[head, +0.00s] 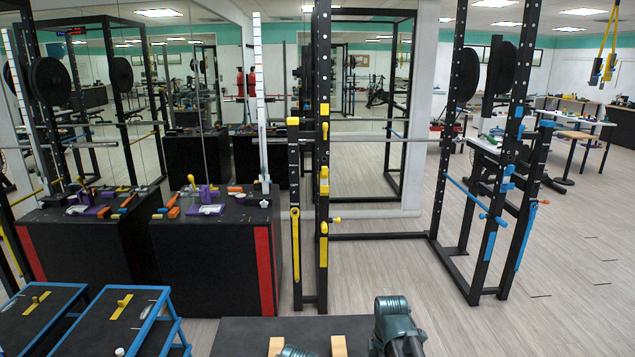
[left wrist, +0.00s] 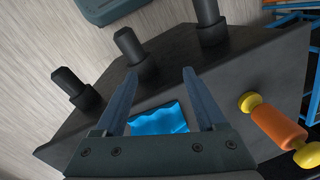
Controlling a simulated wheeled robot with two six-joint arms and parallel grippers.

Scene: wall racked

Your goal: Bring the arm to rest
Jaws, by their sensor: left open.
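My left gripper (left wrist: 159,73) shows in the left wrist view with its two dark, tapered fingers spread wide apart. It is open and nothing is clasped between the fingertips. A bright blue piece with a wavy edge (left wrist: 158,118) shows in the gap between the fingers, over a dark surface (left wrist: 235,85). I cannot tell how far the fingers are from that surface. The head view shows neither gripper's fingers, and my right gripper is in no view.
Black pegs (left wrist: 130,45) stand along the dark surface's edge. An orange and yellow handle-shaped piece (left wrist: 277,129) lies to the right. In the head view, a black top (head: 240,338) is at the bottom, a rack post (head: 323,200) stands behind it, and open floor (head: 400,270) extends right.

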